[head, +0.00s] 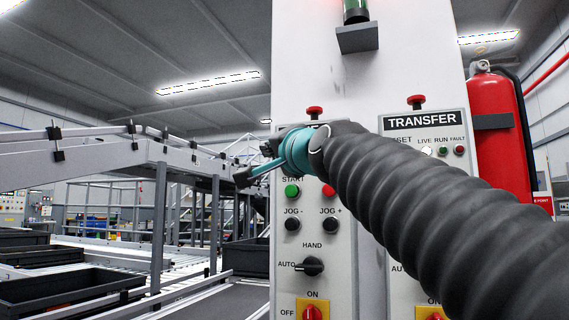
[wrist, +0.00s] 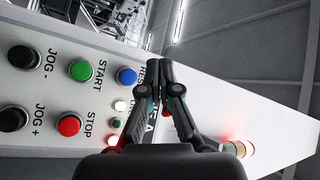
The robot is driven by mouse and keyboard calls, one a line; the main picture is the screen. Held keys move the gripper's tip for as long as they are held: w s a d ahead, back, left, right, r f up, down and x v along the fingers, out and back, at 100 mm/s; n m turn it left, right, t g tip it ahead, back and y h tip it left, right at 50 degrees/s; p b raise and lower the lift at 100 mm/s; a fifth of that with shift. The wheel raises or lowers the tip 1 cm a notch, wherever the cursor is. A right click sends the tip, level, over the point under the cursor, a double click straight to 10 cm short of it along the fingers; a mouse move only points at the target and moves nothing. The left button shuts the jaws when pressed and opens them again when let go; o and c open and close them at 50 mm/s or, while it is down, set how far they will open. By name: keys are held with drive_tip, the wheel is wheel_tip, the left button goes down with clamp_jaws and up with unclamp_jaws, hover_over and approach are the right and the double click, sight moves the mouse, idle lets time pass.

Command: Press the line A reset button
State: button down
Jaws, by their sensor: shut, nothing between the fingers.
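The blue button (wrist: 127,76), with a partly hidden label starting "RES", is on the left control panel (head: 343,265). In the wrist view the panel title is mostly covered by my gripper (wrist: 164,70), but an "A" shows. My gripper is shut and empty, its fingertips to the right of the blue button in that view. I cannot tell how far they are from the panel face. In the head view my gripper (head: 258,165) is at the panel's upper left, and my arm hides the blue button there. The green START button (head: 292,191) and red STOP button (head: 329,191) show below.
A TRANSFER panel (head: 420,122) stands to the right, partly behind my arm. Red mushroom knobs (head: 315,112) top both panels. A fire extinguisher (head: 494,120) hangs at the far right. A conveyor with dark bins (head: 75,290) is at the left.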

drive_tip(key=w+d, duration=0.2)
drive_tip(key=w, duration=0.4)
drive_tip(key=shift+w+d+b, duration=0.2)
drive_tip(key=shift+w+b, duration=0.15)
drive_tip(key=shift+b, duration=0.1)
idle(1.1)
drive_tip(key=shift+w+d, duration=0.15)
drive_tip(key=shift+w, duration=0.2)
drive_tip(key=shift+w+d, duration=0.25)
drive_tip(key=shift+w, duration=0.5)
idle(1.2)
drive_tip(key=shift+s, duration=0.15)
drive_tip(key=shift+s+a, duration=0.2)
drive_tip(key=shift+s, duration=0.3)
drive_tip(key=shift+s+a, duration=0.2)
drive_tip(key=shift+s, duration=0.3)
drive_tip(key=shift+s, duration=0.1)
drive_tip(key=shift+s+a+p, duration=0.15)
drive_tip(key=shift+s+a, duration=0.15)
drive_tip(key=shift+s, duration=0.45)
drive_tip(key=shift+s+a+p, duration=0.1)
drive_tip(key=shift+s+a, duration=0.15)
drive_tip(key=shift+s, duration=0.5)
drive_tip(key=shift+s+a+p, duration=0.15)
drive_tip(key=shift+s+a, duration=0.15)
drive_tip(key=shift+s, duration=0.45)
